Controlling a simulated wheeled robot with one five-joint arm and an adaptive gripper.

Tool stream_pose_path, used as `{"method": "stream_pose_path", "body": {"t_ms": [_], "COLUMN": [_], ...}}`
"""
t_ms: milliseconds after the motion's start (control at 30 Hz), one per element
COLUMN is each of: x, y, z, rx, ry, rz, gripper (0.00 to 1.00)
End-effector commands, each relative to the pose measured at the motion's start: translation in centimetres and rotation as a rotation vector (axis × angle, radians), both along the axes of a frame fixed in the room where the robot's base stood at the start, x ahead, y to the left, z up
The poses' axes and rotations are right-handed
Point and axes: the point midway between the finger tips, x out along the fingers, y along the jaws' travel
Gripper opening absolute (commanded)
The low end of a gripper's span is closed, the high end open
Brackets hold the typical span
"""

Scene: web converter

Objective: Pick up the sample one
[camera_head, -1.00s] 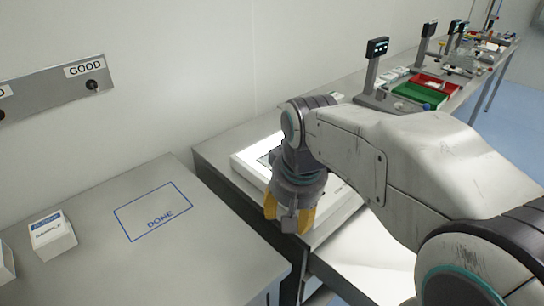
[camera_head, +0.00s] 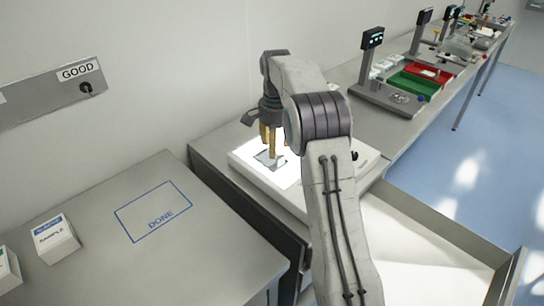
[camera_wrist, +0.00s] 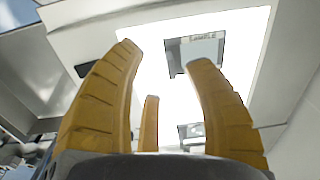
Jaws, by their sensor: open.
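A lit white panel (camera_head: 250,170) holds thin grey pieces. One piece with a label reading SAMPLE (camera_wrist: 195,52) lies near the top of the wrist view. A second grey piece (camera_wrist: 190,132) shows lower down, partly hidden by a finger. In the head view one grey piece (camera_head: 263,160) shows just below my fingers. My gripper (camera_head: 271,148) is over the panel, yellow fingers pointing down, open with nothing between them. In the wrist view the right finger of my gripper (camera_wrist: 165,62) overlaps the labelled piece's lower edge. Whether it touches cannot be told.
A white box labelled SAMPLE (camera_head: 56,239) stands on the left table (camera_head: 200,262), beside a blue DONE outline (camera_head: 153,211). A second box (camera_head: 8,270) is cut off at the left edge. Green (camera_head: 414,86) and red (camera_head: 428,73) trays lie farther back.

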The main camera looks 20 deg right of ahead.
Motion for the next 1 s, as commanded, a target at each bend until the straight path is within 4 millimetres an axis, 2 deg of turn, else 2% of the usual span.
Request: {"method": "stream_pose_path", "body": {"t_ms": [100,300,667,1000], "x": [1.0,1.7,1.7,1.6], "y": [-0.7,-1.2,-1.3,-1.6], "z": [-1.1,-2.2,-4.9,-8.7], "rx": [0.004,0.005,0.006,0.006], "ry": [0.015,0.024,0.027,0.025], "rz": [-0.053,-0.096,-0.1,-0.099], "gripper": [0.46,0.46,0.46,0.46]}}
